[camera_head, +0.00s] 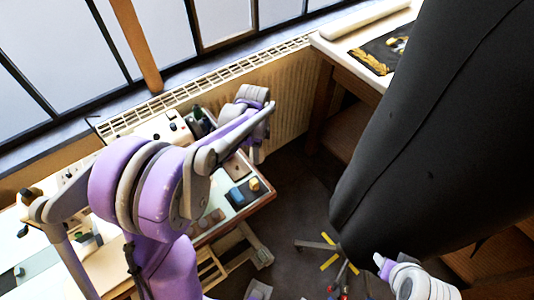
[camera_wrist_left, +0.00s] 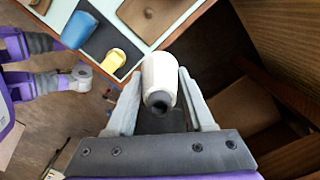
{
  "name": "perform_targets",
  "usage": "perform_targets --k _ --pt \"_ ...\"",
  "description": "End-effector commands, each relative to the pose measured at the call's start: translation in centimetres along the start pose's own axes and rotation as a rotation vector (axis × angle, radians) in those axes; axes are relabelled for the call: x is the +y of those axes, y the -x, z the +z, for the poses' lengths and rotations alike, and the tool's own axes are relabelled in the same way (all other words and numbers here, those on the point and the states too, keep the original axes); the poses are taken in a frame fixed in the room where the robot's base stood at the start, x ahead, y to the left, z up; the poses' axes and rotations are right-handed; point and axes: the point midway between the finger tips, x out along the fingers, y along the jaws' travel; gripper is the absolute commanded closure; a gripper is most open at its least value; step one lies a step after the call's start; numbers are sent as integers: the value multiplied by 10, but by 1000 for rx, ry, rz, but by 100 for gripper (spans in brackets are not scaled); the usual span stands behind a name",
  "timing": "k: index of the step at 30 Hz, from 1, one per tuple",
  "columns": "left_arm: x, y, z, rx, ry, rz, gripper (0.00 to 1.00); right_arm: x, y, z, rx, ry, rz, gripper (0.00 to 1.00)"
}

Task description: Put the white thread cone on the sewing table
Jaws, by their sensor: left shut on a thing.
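The white thread cone (camera_wrist_left: 158,75) is between the two fingers of my left gripper (camera_wrist_left: 159,88) in the left wrist view, with its dark hollow end facing the camera. The gripper is shut on it. The sewing table (camera_wrist_left: 147,47) has a pale top with a wooden edge; the cone overlaps its near edge in that view, and I cannot tell the height between them. In the head view my left arm reaches over the sewing table (camera_head: 262,197), and neither the cone nor the fingers can be made out. My right wrist shows at the lower right, its fingers not clear.
A yellow thing (camera_wrist_left: 116,59) and a blue thing (camera_wrist_left: 75,30) lie near the table corner, beside a brown pad (camera_wrist_left: 150,15). A large black shape (camera_head: 430,130) fills the right of the head view. A radiator (camera_head: 290,90) runs along the wall.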

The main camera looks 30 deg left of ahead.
Motion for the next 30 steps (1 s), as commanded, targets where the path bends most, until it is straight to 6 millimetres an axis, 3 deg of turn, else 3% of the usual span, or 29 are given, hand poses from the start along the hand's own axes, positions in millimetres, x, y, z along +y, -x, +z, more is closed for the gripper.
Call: perform_targets --k 18,30 --pt "11 21 61 -2 -796 -5 100 0 -18 16 -12 0 0 50" --pt "13 22 70 -3 -932 -6 100 0 -22 19 -14 0 0 50"
